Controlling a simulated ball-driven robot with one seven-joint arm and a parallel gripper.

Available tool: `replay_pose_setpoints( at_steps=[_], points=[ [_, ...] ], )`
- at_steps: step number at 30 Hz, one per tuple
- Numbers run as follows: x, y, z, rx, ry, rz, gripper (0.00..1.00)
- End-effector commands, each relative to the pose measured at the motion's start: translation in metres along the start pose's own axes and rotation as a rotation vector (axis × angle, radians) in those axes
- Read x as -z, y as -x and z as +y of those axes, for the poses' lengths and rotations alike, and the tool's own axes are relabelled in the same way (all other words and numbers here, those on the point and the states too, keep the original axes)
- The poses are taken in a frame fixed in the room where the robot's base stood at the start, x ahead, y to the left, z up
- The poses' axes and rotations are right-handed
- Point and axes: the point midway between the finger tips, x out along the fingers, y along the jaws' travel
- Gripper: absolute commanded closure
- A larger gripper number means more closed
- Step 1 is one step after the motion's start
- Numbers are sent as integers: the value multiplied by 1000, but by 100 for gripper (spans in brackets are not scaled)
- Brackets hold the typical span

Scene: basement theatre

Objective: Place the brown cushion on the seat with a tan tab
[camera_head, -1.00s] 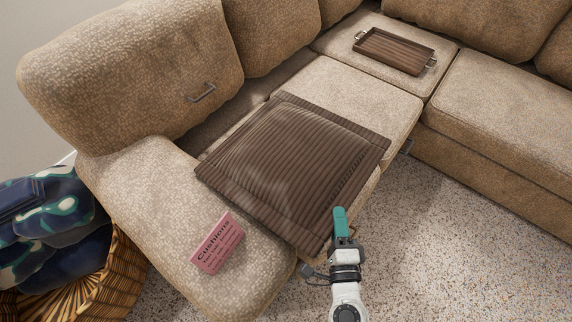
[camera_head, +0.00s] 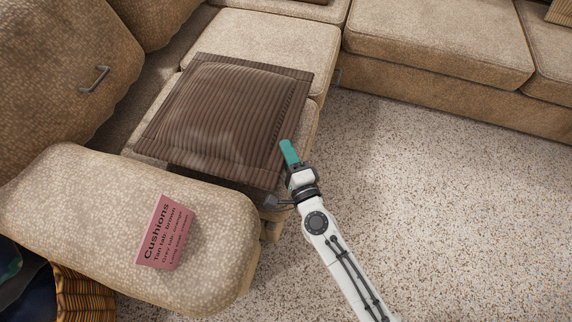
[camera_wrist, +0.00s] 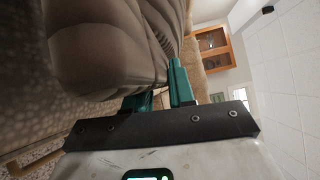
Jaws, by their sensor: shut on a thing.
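The brown ribbed cushion (camera_head: 222,115) is held over the sofa seat (camera_head: 310,118) beside the near armrest and hides most of that seat. I cannot tell whether it rests on it. My gripper (camera_head: 288,152), with teal fingers, is shut on the cushion's near right edge. In the wrist view my gripper (camera_wrist: 160,88) has the cushion (camera_wrist: 105,40) between its fingers. No tan tab can be made out. A small grey piece (camera_head: 335,75) shows at the front of the neighbouring seat (camera_head: 262,45). Another grey piece (camera_head: 273,202) is near the armrest front.
A pink card (camera_head: 162,232) headed "Cushions" stands on the near armrest (camera_head: 215,245); one line seems to read "Tan tab: brown". A wicker basket (camera_head: 82,295) is at lower left. A grey handle (camera_head: 95,80) is on the backrest. Speckled floor (camera_head: 440,190) is open on the right.

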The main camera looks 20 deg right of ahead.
Motion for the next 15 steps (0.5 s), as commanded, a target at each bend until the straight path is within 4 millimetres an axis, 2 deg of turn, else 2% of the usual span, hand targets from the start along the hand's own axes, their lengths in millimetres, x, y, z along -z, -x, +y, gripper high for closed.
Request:
replay_pose_setpoints(
  at_steps=[5, 15],
  points=[
    [1, -1, 8, 4, -2, 0, 100],
    [4, 0, 42, 4, 0, 0, 100]
  ],
)
